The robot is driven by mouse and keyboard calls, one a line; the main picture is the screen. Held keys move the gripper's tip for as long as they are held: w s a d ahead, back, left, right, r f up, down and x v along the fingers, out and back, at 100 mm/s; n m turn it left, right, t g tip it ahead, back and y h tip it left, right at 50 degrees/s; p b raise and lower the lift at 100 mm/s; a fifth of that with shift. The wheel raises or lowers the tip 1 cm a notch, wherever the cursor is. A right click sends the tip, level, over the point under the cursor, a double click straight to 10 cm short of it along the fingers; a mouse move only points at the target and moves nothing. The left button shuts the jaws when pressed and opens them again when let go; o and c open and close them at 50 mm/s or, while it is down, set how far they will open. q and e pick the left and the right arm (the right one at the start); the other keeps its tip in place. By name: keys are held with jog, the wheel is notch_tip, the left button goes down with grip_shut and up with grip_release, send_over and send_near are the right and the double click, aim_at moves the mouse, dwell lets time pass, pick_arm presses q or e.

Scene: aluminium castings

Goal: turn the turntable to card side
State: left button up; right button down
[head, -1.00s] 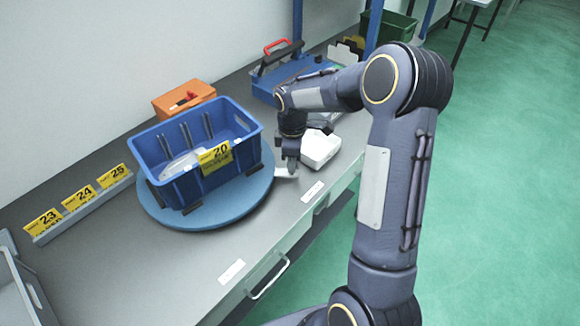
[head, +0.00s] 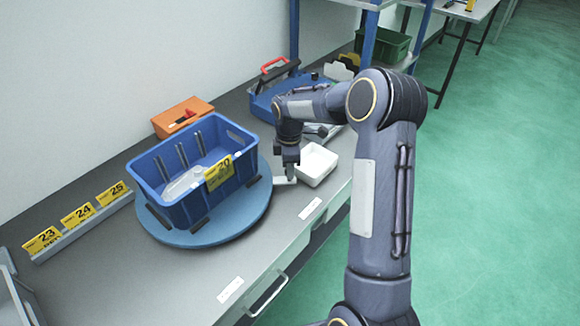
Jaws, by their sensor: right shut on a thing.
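The round blue turntable (head: 262,205) lies on the grey bench. A blue crate (head: 178,211) stands on it, with a yellow card (head: 218,172) marked 20 on the side facing front right. A pale casting (head: 183,184) lies inside the crate. My right gripper (head: 289,176) is at the turntable's right edge, pointing down, shut on a small light-coloured tab (head: 282,180) that sticks out from the rim. The fingers hide part of the tab. My left gripper is not in view.
A white box (head: 318,165) stands just right of my gripper. An orange box (head: 183,116) and a blue toolbox (head: 275,100) with a red handle are behind. Yellow cards 23, 24 and 25 stand in a rail (head: 82,226) at left.

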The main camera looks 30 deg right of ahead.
jog(key=shift+w+d+r, duration=0.1)
jog(key=shift+w+r, duration=0.05)
jog(key=shift+w, duration=0.1)
jog(key=c, duration=1.1)
grip_release()
jog(key=shift+w, duration=0.1)
jog(key=shift+c, duration=0.2)
notch_tip(320, 180, up, 7)
jog(key=shift+r+b, duration=0.2)
jog(key=shift+b, duration=0.3)
jog(key=shift+r, duration=0.15)
